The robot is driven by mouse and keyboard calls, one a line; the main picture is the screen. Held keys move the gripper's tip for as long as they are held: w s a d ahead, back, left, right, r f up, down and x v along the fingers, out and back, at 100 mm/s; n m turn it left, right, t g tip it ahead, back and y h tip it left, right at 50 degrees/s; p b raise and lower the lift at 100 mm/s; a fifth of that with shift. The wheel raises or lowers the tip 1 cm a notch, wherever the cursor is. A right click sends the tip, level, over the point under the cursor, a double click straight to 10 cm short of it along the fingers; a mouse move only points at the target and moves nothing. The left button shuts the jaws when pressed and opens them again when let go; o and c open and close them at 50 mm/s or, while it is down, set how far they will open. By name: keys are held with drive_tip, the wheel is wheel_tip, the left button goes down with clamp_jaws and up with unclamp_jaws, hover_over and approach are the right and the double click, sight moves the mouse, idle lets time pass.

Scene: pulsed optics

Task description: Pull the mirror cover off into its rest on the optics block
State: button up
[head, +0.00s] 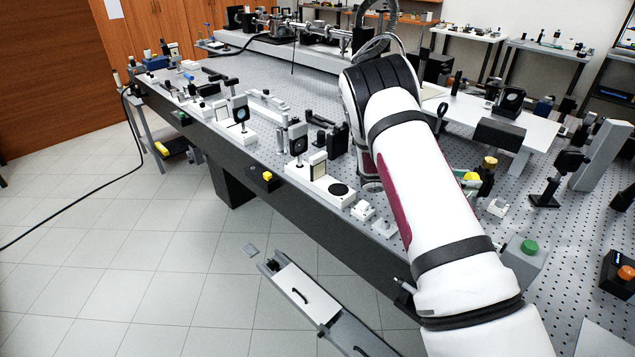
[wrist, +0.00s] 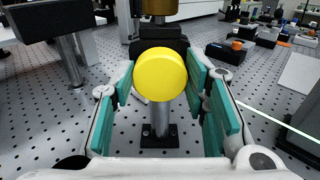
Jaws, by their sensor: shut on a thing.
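The round yellow mirror cover (wrist: 160,75) sits between the teal-padded fingers of my gripper (wrist: 160,82), which is shut on it. Directly behind it is a black mirror mount (wrist: 159,46) on a metal post (wrist: 159,118), with a gold-brown part on top. The cover hides the front of the mount, and I cannot tell whether they touch. In the head view the cover (head: 472,178) shows just right of my arm, with the gold knob (head: 490,162) above it. A white block with a round black spot (head: 338,189) stands at the table's front edge, left of my arm; it may be the optics block.
The perforated optical table (head: 300,85) carries several mounts along its front edge. In the wrist view a dark box on a post (wrist: 50,18) stands close on the left. A green button (head: 529,246) is right of my arm. Bare table lies around the post base.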

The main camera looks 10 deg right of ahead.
drive_tip(key=shift+b+v, duration=0.5)
drive_tip(key=shift+v, duration=2.4)
drive_tip(key=shift+f, duration=0.1)
drive_tip(key=b+v, duration=0.3)
drive_tip(key=v, duration=0.9)
drive_tip(key=shift+f, duration=0.35)
drive_tip(key=shift+s+a, duration=0.1)
drive_tip(key=shift+a, duration=0.1)
